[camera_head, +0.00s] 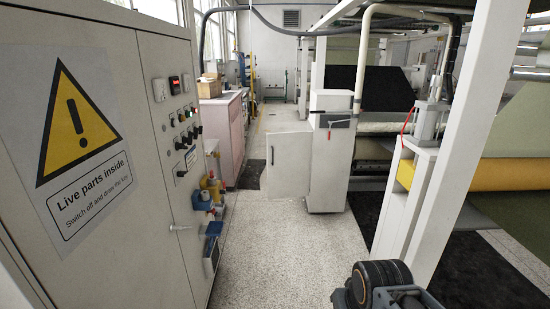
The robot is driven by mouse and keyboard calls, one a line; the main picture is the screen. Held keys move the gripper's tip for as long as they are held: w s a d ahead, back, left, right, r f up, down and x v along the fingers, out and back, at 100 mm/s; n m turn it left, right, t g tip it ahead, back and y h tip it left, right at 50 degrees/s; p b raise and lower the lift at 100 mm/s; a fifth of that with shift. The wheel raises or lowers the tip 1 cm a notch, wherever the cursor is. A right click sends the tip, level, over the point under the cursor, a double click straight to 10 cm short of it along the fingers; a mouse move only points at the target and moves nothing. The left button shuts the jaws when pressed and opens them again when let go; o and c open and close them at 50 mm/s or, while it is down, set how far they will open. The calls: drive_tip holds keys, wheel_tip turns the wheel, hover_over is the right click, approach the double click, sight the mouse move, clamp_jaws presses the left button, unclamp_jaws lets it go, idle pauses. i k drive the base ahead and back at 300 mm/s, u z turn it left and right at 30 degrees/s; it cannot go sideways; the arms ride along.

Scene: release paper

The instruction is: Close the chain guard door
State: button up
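A pale door panel (289,167) with a small dark handle at its left side stands out to the left of a tall white cabinet (331,170) in the middle distance. It looks like the chain guard door, swung open, with its right edge at the cabinet. The cabinet's inside is not visible from here. Part of my arm, a dark rounded joint, shows at the bottom right, far from the door. My gripper's fingers are not in view.
A grey electrical cabinet (110,150) with a yellow warning sign lines the left. A white post (465,130) and machine rollers fill the right. A dark mat (480,270) lies under the machine. The speckled floor (290,245) between is clear up to the door.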

sight(290, 154)
drive_tip(key=i, duration=2.1)
drive_tip(key=u, duration=0.6)
drive_tip(key=i, duration=1.7)
drive_tip(key=z, duration=0.25)
